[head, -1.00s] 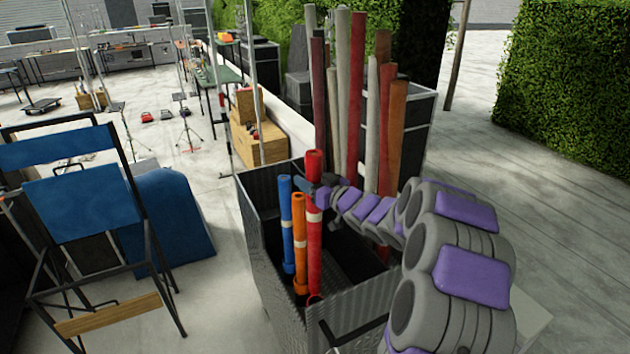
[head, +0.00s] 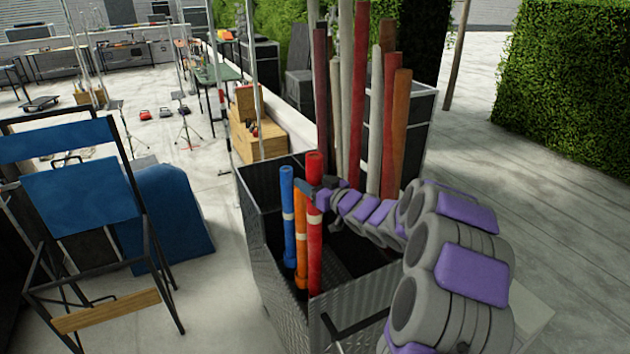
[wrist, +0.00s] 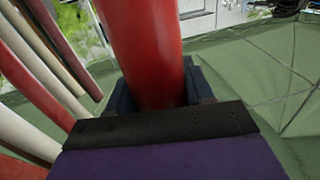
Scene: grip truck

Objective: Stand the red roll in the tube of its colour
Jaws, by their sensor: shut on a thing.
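The red roll (head: 314,240) stands about upright inside the dark metal truck (head: 258,215). My gripper (head: 312,188) is shut around its upper part, just below the top end. In the wrist view the red roll (wrist: 150,50) sits between the dark fingers of my gripper (wrist: 160,92). The roll's lower end reaches down at the front of the truck, where the red tube's mouth is not clearly visible. I cannot tell whether the end is inside the tube. A blue roll (head: 287,205) and an orange roll (head: 300,215) stand close on its left.
Several tall grey, maroon and rust rolls (head: 358,100) stand at the truck's back right, behind my arm. The truck's black handle (head: 350,330) is at the front. A folding chair (head: 80,195) and a blue rounded object (head: 165,215) stand on the left. Paving on the right is clear.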

